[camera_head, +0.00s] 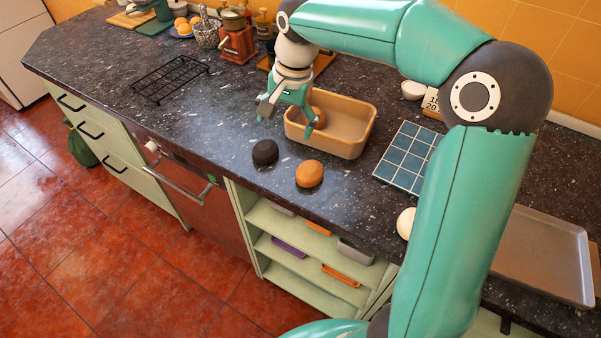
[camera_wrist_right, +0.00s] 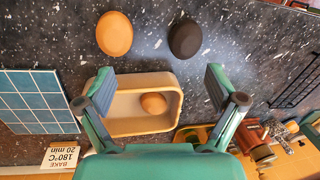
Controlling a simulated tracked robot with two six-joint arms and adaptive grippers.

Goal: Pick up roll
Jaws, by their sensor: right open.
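An orange-brown roll (camera_head: 309,174) lies on the dark counter in front of the tan bin; it also shows in the right wrist view (camera_wrist_right: 114,34). A blackened roll (camera_head: 265,152) lies to its left, also in the right wrist view (camera_wrist_right: 185,38). Another brown roll (camera_wrist_right: 153,103) lies inside the tan bin (camera_head: 345,141), partly hidden in the head view by my gripper. A pale roll (camera_head: 405,223) shows partly behind my right arm. My right gripper (camera_head: 291,116) is open and empty over the bin's left end. My left gripper is not in view.
A blue tiled mat (camera_head: 405,157) lies right of the bin, and a metal tray (camera_head: 543,254) at the far right. A black wire rack (camera_head: 170,78) lies left. A sign (camera_wrist_right: 62,156) and a red grinder (camera_head: 237,42) stand at the back. The counter's front-left is clear.

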